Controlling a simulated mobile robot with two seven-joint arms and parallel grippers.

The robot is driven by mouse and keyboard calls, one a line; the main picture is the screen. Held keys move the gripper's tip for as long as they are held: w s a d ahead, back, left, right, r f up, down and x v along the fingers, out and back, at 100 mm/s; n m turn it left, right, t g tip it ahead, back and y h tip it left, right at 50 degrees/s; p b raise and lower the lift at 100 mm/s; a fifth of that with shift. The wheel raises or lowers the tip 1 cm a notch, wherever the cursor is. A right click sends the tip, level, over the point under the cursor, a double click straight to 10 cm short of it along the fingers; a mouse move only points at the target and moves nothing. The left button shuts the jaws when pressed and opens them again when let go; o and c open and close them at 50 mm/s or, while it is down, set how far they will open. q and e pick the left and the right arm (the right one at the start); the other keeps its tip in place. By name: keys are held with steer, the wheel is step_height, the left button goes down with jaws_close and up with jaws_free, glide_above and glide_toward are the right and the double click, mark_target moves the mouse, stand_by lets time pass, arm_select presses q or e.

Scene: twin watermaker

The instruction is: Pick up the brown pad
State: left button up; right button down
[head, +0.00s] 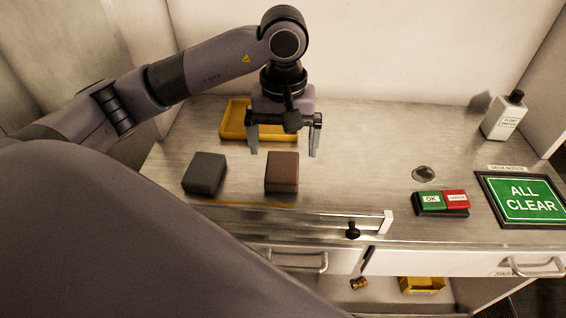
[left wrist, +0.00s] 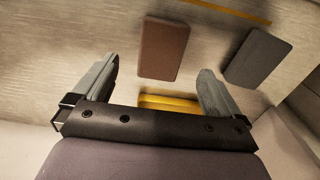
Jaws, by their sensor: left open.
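The brown pad (head: 282,172) lies flat on the metal counter in the head view, right of a dark grey pad. In the left wrist view the brown pad (left wrist: 163,49) lies beyond the fingertips, roughly between their lines. My left gripper (head: 284,152) is open and empty above the counter, just behind and over the brown pad, with a finger to each side. Its two fingers (left wrist: 160,72) also show spread in the left wrist view. My right gripper is not in view.
The grey pad (head: 204,174) lies close left of the brown pad. A yellow tray (head: 234,122) stands behind, partly hidden by my gripper. A raised rail (head: 300,219) runs along the front edge. A white bottle (head: 503,117), an OK button box (head: 430,200) and an ALL CLEAR sign (head: 524,199) are at right.

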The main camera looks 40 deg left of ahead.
mark_target(282, 166)
arm_select(q)
steer(key=shift+a+f+p, duration=0.15)
steer(key=shift+f+p, duration=0.4)
steer(key=shift+f, duration=2.45)
steer(key=c, duration=1.1)
